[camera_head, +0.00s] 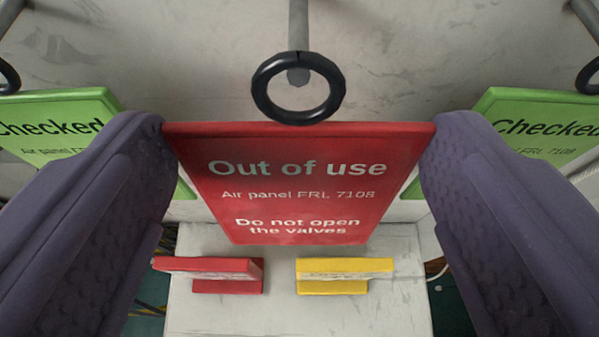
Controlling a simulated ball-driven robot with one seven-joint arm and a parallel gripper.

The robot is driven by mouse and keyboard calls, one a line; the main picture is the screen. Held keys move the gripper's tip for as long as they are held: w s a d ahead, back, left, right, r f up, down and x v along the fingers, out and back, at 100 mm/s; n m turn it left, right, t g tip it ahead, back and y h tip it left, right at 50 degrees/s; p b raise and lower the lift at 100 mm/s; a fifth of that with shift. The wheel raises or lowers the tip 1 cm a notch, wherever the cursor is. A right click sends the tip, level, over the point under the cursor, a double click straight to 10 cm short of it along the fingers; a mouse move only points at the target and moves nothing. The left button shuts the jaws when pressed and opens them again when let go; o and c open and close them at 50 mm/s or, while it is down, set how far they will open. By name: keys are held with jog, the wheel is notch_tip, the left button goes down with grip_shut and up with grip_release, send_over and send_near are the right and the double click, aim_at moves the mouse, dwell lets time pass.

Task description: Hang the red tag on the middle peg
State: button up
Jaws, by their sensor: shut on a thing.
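The red tag (300,213), lettered "Out of use", is held by its side edges between the two purple-grey fingers of my gripper (298,178). Its black ring (263,92) stands above its top edge. The middle peg (298,22) is a grey rod coming down from the top centre of the view. The ring's upper edge crosses the peg near its end, and the peg's tip shows inside the ring's opening. I cannot tell whether the peg passes through the ring or lies behind it.
Green "Checked" tags hang at left (60,112) and right (530,108), partly behind my fingers, their rings by the side pegs. Below, a red block (228,275) and a yellow block (335,275) sit on a pale surface (290,318). A pale scuffed panel (420,50) fills the background.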

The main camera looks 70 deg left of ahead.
jog(key=shift+w+a, duration=0.15)
jog(key=shift+a, duration=0.15)
jog(key=shift+a, duration=0.15)
jog(key=shift+w+a, duration=0.15)
jog(key=shift+a, duration=0.15)
dwell(0.4)
jog(key=shift+f+b, duration=0.25)
jog(key=shift+b, duration=0.3)
dwell(0.4)
jog(key=o, duration=0.9)
